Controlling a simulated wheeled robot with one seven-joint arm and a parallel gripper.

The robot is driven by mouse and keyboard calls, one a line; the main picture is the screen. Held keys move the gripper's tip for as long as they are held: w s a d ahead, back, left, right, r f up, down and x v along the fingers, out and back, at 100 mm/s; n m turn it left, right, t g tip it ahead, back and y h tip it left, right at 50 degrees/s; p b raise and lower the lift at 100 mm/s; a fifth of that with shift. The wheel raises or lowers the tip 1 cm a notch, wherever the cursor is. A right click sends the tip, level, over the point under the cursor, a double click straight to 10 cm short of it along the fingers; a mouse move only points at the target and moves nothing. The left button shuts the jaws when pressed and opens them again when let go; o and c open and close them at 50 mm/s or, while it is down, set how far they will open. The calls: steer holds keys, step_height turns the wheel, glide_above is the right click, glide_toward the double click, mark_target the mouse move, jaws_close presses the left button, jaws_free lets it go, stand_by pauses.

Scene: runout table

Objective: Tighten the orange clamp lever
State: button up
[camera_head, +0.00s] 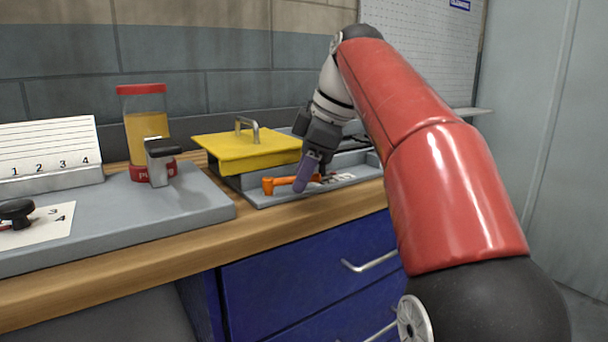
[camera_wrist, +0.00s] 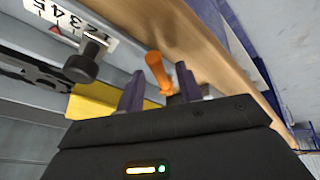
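The orange clamp lever (camera_head: 275,184) lies low at the front of the grey fixture, beside the yellow cover, in the head view. Its far part is hidden behind a purple finger. In the wrist view the lever (camera_wrist: 155,70) points up and slightly left from between my fingers. My gripper (camera_head: 304,180) reaches down at the lever from above. In the wrist view my gripper (camera_wrist: 160,86) has its two purple fingers apart, one on each side of the lever, with gaps visible. I cannot tell if either finger touches it.
A yellow cover (camera_head: 245,150) with a metal handle sits just left of my gripper. A black knob (camera_wrist: 84,66) and a number scale (camera_wrist: 68,22) are near the fingers. A red-capped jar (camera_head: 146,125) stands further left. Blue drawers (camera_head: 310,265) are below the wooden edge.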

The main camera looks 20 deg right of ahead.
steer(key=shift+c, duration=0.4)
jaws_close()
